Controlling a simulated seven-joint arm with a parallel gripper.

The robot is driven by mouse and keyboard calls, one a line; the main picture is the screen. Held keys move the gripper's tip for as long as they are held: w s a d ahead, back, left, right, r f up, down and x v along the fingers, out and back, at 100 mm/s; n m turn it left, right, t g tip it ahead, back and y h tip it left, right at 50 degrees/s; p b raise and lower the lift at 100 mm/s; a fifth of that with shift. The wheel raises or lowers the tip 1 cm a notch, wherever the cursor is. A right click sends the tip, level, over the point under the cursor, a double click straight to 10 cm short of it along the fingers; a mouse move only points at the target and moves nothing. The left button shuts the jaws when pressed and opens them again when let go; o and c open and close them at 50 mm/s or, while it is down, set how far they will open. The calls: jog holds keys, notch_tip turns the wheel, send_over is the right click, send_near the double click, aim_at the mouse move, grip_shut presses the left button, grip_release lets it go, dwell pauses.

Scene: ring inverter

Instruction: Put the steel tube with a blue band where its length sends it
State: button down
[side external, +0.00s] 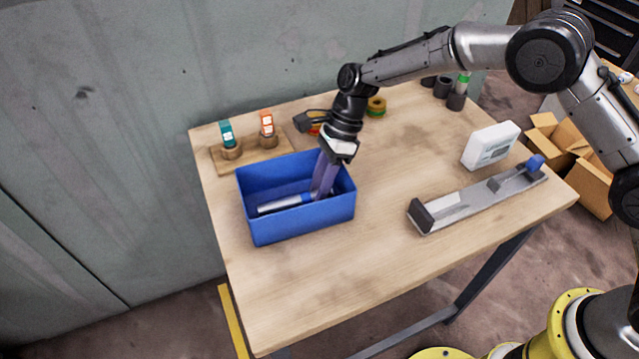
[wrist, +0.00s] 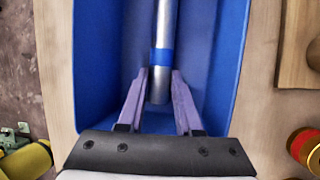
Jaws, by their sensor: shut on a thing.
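The steel tube with a blue band (side external: 280,203) lies inside the blue bin (side external: 246,222), along its length; its blue band (wrist: 161,56) shows clearly in the wrist view. My gripper (side external: 317,192) reaches down into the bin's right part. In the wrist view, my gripper's two fingers (wrist: 161,74) stand on either side of the tube near its banded end, shut on it. Whether the tube touches the bin floor cannot be told. A grey channel fixture (side external: 475,203) with a dark end block and a blue knob (side external: 536,162) lies at the table's right.
A wooden board (side external: 285,150) behind the bin bears two round holders with a teal tag (side external: 227,132) and an orange tag (side external: 267,122). A white box (side external: 490,147) stands behind the fixture. Dark cylinders (side external: 457,98) stand at the back right. The table's front middle is clear.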

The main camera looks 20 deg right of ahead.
jog(key=c, duration=0.5)
grip_release()
jog(key=shift+r, duration=0.1)
jog(key=v, duration=1.3)
jog(key=shift+d+r, duration=0.15)
jog(key=shift+r, duration=0.2)
